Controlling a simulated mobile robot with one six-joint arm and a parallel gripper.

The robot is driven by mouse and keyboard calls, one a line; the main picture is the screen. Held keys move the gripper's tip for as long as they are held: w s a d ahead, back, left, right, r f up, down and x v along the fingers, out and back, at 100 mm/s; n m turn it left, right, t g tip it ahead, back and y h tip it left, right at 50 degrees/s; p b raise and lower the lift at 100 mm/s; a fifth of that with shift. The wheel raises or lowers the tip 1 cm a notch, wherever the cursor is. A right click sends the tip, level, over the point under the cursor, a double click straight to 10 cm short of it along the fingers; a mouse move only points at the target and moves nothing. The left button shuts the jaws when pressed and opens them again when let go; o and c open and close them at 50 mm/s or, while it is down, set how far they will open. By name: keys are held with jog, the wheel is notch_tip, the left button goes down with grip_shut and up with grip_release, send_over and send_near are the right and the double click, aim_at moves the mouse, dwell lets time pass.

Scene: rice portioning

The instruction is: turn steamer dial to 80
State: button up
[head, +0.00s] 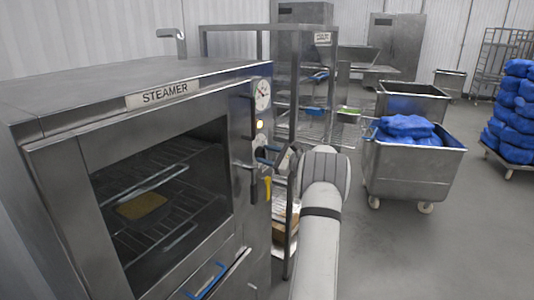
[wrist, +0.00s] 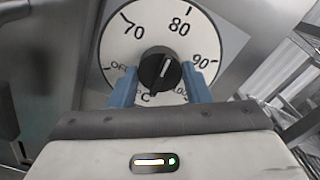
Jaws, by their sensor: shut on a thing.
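The steamer (head: 165,93) fills the left of the head view, its window showing racks with a yellowish tray (head: 142,206) inside. In the wrist view, its white dial face (wrist: 118,42) carries OFF, 70, 80, 90 and a partly covered 100. The black knob (wrist: 160,70) is at the centre; its white mark points up and slightly right, roughly toward 80. My gripper (wrist: 160,84) is shut on the knob, one blue finger on each side. In the head view, my gripper (head: 268,155) is at the steamer's right front panel, and the knob is hard to make out.
A round gauge (head: 262,95) and a lit yellow lamp (head: 259,124) sit above my gripper on the panel. A metal rack (head: 286,60) stands just beyond the steamer. A steel cart (head: 410,170) with blue bags is to the right. Floor at the right front is clear.

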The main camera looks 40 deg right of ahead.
jog(key=shift+f+m, duration=0.1)
jog(key=shift+m, duration=0.3)
jog(key=o, duration=1)
jog(key=shift+s, duration=0.15)
jog(key=b+v, duration=0.1)
jog(key=v, duration=0.6)
jog(key=shift+s+d, duration=0.15)
jog(key=shift+s, duration=0.1)
